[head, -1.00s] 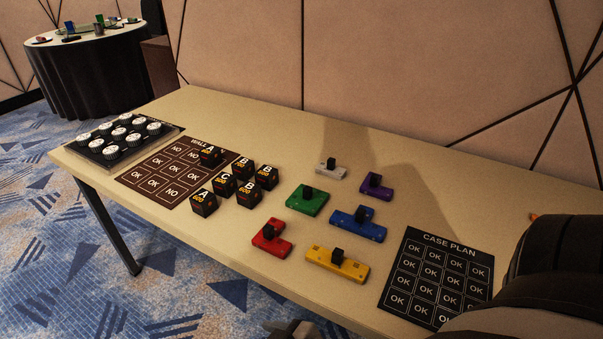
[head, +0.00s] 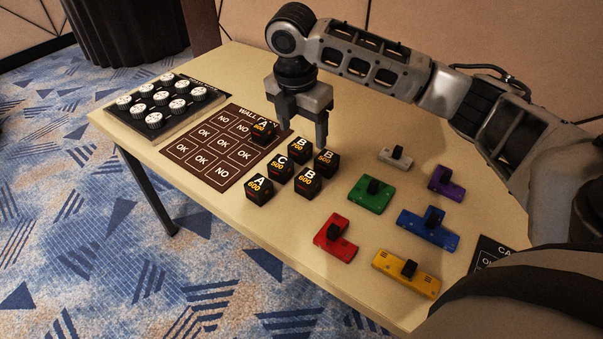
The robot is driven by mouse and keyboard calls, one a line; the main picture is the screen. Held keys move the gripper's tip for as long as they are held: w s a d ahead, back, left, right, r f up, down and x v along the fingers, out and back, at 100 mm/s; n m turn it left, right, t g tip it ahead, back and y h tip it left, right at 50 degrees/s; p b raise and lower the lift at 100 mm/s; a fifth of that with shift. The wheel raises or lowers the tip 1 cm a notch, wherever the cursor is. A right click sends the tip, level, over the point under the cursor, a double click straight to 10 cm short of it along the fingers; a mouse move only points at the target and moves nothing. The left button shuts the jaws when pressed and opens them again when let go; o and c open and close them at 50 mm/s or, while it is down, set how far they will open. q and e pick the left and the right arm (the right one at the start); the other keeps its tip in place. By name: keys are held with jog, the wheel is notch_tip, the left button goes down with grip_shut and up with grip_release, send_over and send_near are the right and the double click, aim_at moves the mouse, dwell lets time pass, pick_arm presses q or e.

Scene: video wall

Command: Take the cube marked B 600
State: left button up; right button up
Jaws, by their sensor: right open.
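The black cube marked B 600 (head: 308,181) stands on the beige table at the front right of a small cluster of black cubes. Its letter is white and its number orange. My right gripper (head: 303,136) points down with its jaws open and empty. In the picture its fingertips are just behind the cube marked B 700 (head: 298,149), farther back than the B 600 cube. Another B cube (head: 326,161), whose number seems to be 500, stands behind and right of B 600. My left gripper is out of view.
Cubes marked C (head: 280,169) and A (head: 259,187) stand to the left. Another A cube (head: 263,132) is on the brown wall plan (head: 183,152). A tray of white knobs (head: 124,117) lies far left. Coloured blocks, including a green one (head: 370,199) and a red one (head: 335,241), lie right.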

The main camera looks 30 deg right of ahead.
send_over(308, 177)
notch_tip(308, 177, down, 10)
jog(key=shift+w+d+r+b, duration=0.1)
jog(key=shift+r+b, duration=0.05)
jog(key=shift+b, duration=0.2)
jog(key=shift+f, duration=2.75)
jog(key=shift+c, duration=0.3)
jog(key=c, duration=1)
